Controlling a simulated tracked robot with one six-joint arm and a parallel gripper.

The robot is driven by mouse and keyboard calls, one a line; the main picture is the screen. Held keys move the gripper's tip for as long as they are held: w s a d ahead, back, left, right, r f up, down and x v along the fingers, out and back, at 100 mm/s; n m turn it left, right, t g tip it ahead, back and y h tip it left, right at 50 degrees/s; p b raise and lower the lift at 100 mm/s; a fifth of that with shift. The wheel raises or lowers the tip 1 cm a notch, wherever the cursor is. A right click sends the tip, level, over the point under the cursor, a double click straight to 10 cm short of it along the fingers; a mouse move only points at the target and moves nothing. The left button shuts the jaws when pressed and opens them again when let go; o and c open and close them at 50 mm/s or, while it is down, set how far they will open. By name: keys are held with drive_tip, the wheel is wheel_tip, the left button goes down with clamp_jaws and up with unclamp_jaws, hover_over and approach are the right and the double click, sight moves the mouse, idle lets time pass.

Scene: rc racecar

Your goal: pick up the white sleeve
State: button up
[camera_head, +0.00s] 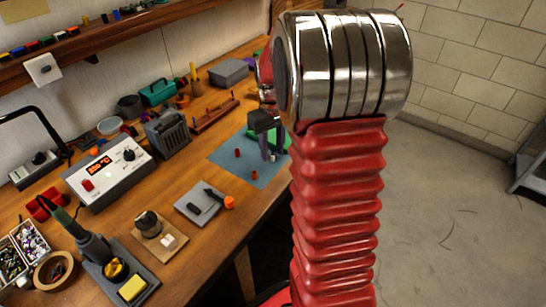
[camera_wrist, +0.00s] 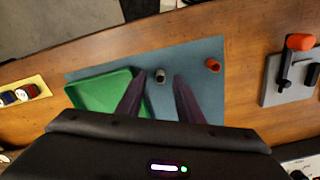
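My gripper is open and empty. In the head view my gripper (camera_head: 268,148) points down over the mat, and its dark purple fingers are seen from the side. How far the fingertips are above the mat is hard to tell.
A green tray (camera_wrist: 88,93) lies left of the sleeve on the blue mat (camera_wrist: 195,48). A red sleeve (camera_wrist: 213,65) stands to the right. In the head view two red sleeves (camera_head: 238,152) (camera_head: 254,175) show. A grey block with an orange-ended tool (camera_head: 229,202) is nearby.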

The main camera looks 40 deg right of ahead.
drive_tip(key=shift+f, duration=0.75)
drive_tip(key=shift+c, duration=0.5)
clamp_jaws()
